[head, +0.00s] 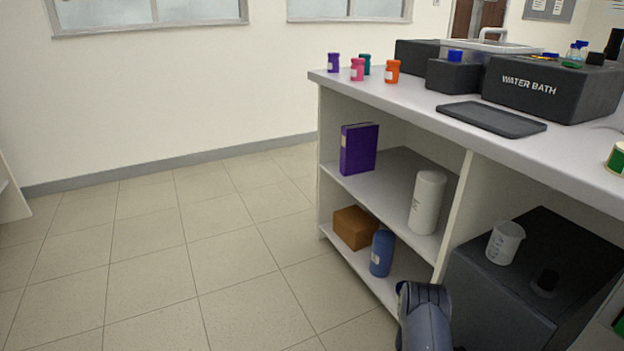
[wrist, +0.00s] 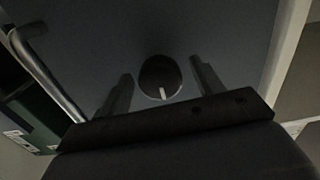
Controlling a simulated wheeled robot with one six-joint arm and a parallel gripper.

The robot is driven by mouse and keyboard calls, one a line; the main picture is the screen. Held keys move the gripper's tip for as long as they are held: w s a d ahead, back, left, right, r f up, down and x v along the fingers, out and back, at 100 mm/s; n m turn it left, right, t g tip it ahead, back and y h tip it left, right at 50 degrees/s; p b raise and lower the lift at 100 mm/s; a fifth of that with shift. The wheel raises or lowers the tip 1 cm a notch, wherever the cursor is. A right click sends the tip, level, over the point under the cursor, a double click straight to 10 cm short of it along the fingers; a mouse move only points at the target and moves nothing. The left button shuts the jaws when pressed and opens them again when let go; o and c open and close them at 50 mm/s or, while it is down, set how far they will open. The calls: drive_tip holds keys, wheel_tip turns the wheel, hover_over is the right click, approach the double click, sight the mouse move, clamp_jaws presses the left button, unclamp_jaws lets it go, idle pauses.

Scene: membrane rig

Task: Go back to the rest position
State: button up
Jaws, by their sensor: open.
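My gripper (wrist: 161,68) shows in the wrist view with its two dark fingers apart and nothing held between them. Past the fingers is a dark panel (wrist: 105,50) with a round black knob (wrist: 160,75) that bears a white mark. The knob appears between the fingers; I cannot tell the distance to it. In the head view, part of my arm (head: 425,315) is low in front of the bench, beside the large dark box (head: 500,295) under it. My gripper's fingers are not visible in that view.
A metal handle (wrist: 45,70) runs along the panel's left side. A white beaker (head: 504,243) stands on the dark box. Shelves at left hold a purple binder (head: 358,150), a white canister (head: 427,202) and a blue bottle (head: 382,252). The tiled floor (head: 180,260) at left is clear.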

drive_tip(key=m+p, duration=0.1)
drive_tip(key=m, duration=0.1)
drive_tip(key=shift+r+m+p, duration=0.1)
drive_tip(key=shift+m+p, duration=0.2)
drive_tip(key=shift+m, duration=0.1)
drive_tip(key=shift+v, duration=0.75)
